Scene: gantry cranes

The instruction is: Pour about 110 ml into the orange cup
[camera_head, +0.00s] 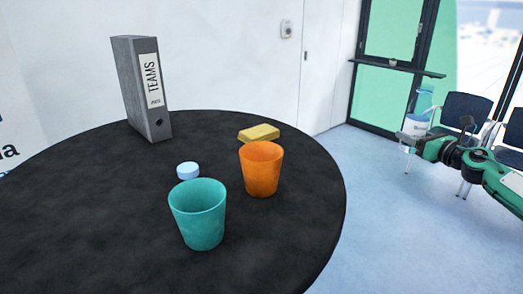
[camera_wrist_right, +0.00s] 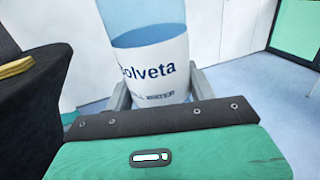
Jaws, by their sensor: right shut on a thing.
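The orange cup (camera_head: 261,170) stands upright on the black round table, near its right side. Its inside shows only at the top, so I cannot tell what it holds. My right gripper (camera_head: 410,137) is off to the right of the table, shut on a clear bottle (camera_head: 417,122) with a white label. In the right wrist view the bottle (camera_wrist_right: 152,62) reads "Solveta" and stands between the fingers (camera_wrist_right: 160,95). Bluish liquid shows above the label. The bottle is roughly upright and well apart from the cup. My left gripper is not in view.
A teal cup (camera_head: 198,214) stands in front and left of the orange cup. A blue-white cap (camera_head: 188,170), a yellow sponge-like block (camera_head: 259,133) and a grey binder (camera_head: 142,88) are on the table (camera_head: 90,215). Dark chairs (camera_head: 465,110) stand at the right.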

